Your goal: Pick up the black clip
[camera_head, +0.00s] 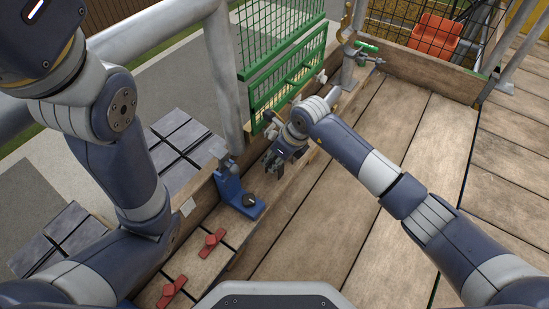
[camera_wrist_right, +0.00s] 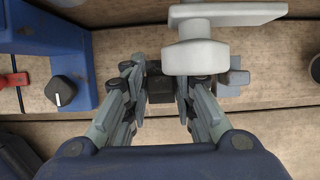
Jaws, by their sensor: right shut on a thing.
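The black clip (camera_wrist_right: 160,90) is a small dark block in the right wrist view, between the fingertips of my right gripper (camera_wrist_right: 157,92). The fingers are shut on it from both sides. In the head view my right gripper (camera_head: 273,163) points down at the wooden ledge, just right of the blue tool, and the clip cannot be made out there. I cannot tell whether the clip still touches the wood. My left arm shows at the left of the head view, but its gripper fingers are out of view.
A blue tool with a black knob (camera_head: 238,192) stands close left of my right gripper. A pale grey part (camera_wrist_right: 195,57) sits right beside the fingers. Red pieces (camera_head: 211,243) lie nearer on the boards. A green mesh gate (camera_head: 288,75) stands beyond. The plank floor (camera_head: 350,220) is clear.

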